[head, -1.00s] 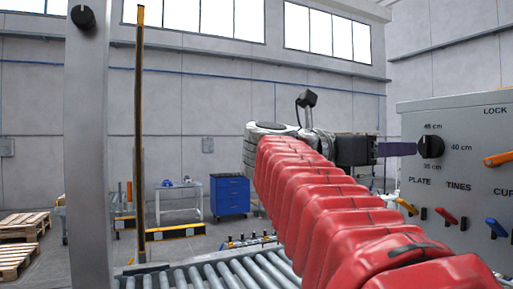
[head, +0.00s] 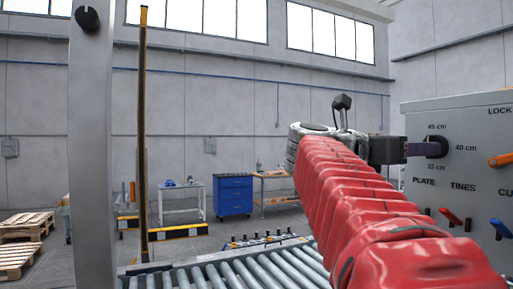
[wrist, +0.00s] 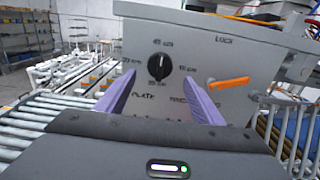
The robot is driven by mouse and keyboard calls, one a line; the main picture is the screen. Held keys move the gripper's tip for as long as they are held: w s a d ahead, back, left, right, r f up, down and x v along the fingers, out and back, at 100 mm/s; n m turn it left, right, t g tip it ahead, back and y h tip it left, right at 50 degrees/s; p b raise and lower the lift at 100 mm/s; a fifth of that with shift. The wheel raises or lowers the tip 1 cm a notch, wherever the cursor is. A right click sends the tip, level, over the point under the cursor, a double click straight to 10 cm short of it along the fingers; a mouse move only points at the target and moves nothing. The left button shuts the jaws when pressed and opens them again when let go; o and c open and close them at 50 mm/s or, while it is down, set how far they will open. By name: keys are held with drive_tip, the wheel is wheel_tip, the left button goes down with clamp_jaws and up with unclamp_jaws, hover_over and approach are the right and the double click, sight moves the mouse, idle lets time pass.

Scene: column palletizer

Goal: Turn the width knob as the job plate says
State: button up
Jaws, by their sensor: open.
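The black width knob (wrist: 159,66) sits on the grey control panel (wrist: 225,60), with cm marks around it. In the wrist view it lies between my two purple fingers, near their tips. My gripper (wrist: 158,76) is open. In the head view my gripper (head: 426,149) reaches the knob (head: 438,147) from the left, and a finger partly covers it. I cannot tell whether the fingers touch it. The knob's pointer is too small to read. I see no readable job plate.
An orange lever (wrist: 229,82) is right of the knob, under LOCK. Red (head: 451,216) and blue (head: 499,228) levers sit lower on the panel. A roller conveyor (head: 240,272) runs below my arm. A grey post (head: 90,150) with a black knob stands at left.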

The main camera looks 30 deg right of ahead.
drive_tip(key=s+d, duration=0.1)
drive_tip(key=d, duration=0.6)
drive_tip(key=shift+c, duration=0.3)
drive_tip(key=c, duration=0.9)
drive_tip(key=shift+d, duration=0.1)
drive_tip(key=shift+c, duration=0.4)
